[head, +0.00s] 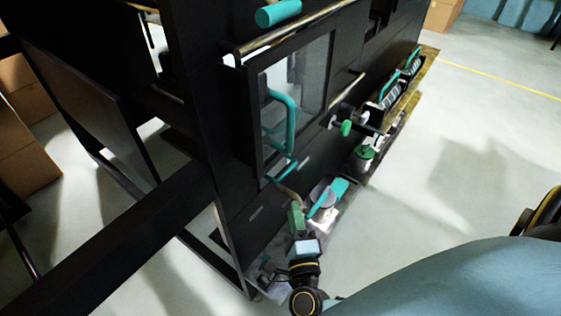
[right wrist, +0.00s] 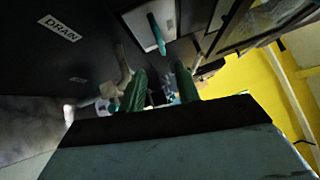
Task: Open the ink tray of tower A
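The black machine tower (head: 215,95) fills the middle of the head view. A teal-handled part (head: 326,198) sits low on its near side, beside a grey round piece; I cannot tell whether it belongs to the ink tray. My right gripper (head: 296,216) is low beside the tower, close to this part. In the right wrist view its two green fingers (right wrist: 160,90) stand apart, with nothing clearly held between them. A DRAIN label (right wrist: 60,28) and a pale bent pipe (right wrist: 122,70) show left of the fingers. My left gripper is not in view.
A framed window door (head: 300,85) with a teal handle (head: 285,120) is above my right gripper. Further teal-handled units (head: 387,92) and a green knob (head: 346,127) stick out along the tower. Cardboard boxes (head: 25,150) stand at left.

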